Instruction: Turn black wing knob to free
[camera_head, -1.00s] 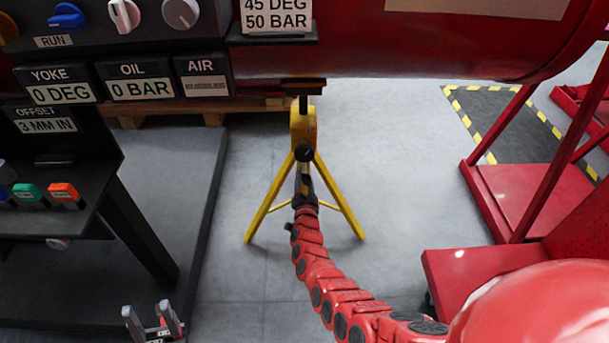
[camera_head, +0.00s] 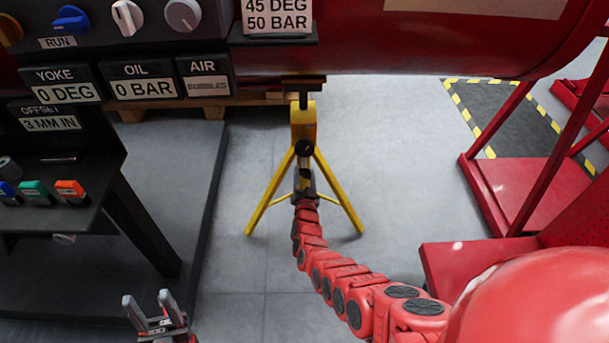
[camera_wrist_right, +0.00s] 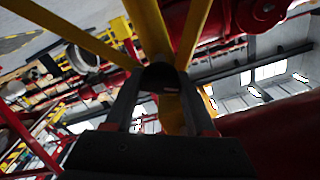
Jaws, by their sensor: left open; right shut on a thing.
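The black wing knob (camera_head: 303,147) is on the front of the yellow stand (camera_head: 303,120) under the red pipe. My right gripper (camera_head: 304,160) reaches up to the stand from below and is shut on the knob. In the right wrist view the dark knob (camera_wrist_right: 160,76) sits between the two fingertips, in front of the yellow legs; its wings are hard to make out. My left gripper (camera_head: 149,300) is open and empty, low at the left, well away from the stand.
A black control console (camera_head: 60,170) with labels, knobs and coloured buttons stands at the left. A large red cylindrical body (camera_head: 420,45) passes above the stand. A red frame (camera_head: 510,190) stands at the right. Grey floor (camera_head: 390,160) is clear around the stand.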

